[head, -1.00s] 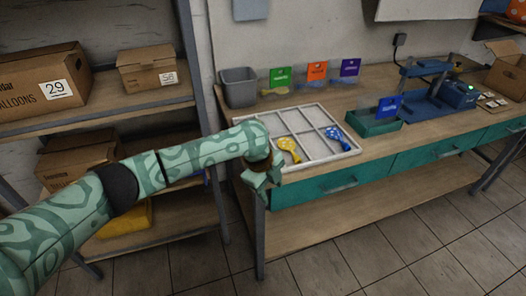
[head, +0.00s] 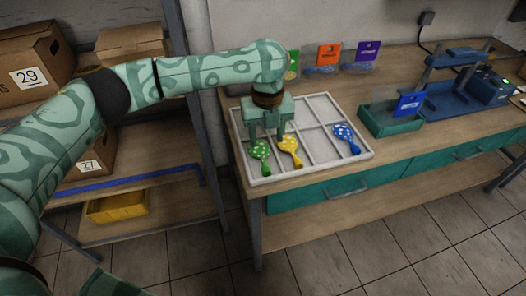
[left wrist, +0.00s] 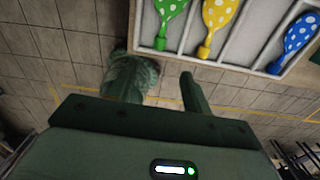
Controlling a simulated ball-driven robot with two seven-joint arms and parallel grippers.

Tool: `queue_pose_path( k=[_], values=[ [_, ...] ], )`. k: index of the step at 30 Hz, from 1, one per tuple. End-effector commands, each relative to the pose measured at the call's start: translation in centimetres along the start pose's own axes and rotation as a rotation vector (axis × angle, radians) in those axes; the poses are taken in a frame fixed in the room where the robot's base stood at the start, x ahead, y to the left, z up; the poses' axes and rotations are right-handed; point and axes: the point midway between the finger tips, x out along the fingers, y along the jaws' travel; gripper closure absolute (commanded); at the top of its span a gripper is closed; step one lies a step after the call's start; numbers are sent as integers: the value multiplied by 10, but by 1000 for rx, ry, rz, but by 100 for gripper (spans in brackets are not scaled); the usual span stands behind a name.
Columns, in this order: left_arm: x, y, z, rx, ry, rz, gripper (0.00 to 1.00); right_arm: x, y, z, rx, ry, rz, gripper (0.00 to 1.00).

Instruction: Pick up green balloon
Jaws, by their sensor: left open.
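The green balloon (head: 260,153) with pale dots lies in the front left compartment of the white divided tray (head: 318,165). My left gripper (head: 267,134) is open and points down over that side of the tray, its fingers just behind the green balloon in the picture. I cannot tell its height above the tray. No balloon is between its fingers. In the left wrist view the green balloon (left wrist: 169,14) is at the top, beyond the gripper (left wrist: 155,80), partly cut off. My right gripper is not identifiable.
A teal holder (head: 392,122) and a blue machine (head: 458,95) stand to the right. The shelf with cardboard boxes (head: 33,75) is at left.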

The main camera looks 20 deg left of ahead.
Motion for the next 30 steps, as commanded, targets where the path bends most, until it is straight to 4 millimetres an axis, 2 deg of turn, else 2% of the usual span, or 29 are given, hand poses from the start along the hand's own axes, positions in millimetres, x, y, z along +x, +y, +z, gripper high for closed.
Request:
queue_pose_path(
  k=[1,3,7,16,24,30],
  values=[
    [20,0,0,-1,4,3,51,9,-5,10,0,-16,-7,64],
    [38,0,0,-1,4,3,51,14,-9,18,-1,-30,-13,64],
    [62,0,0,-1,3,1,51,22,-11,22,-2,-38,-16,64],
    [84,0,2,-2,1,0,51,32,-6,13,-1,-24,-9,64],
    [127,0,5,-1,2,1,51,52,-4,22,0,-40,-9,64],
    [126,0,5,-1,-2,-1,51,50,-3,22,0,-40,-8,64]
  ],
)
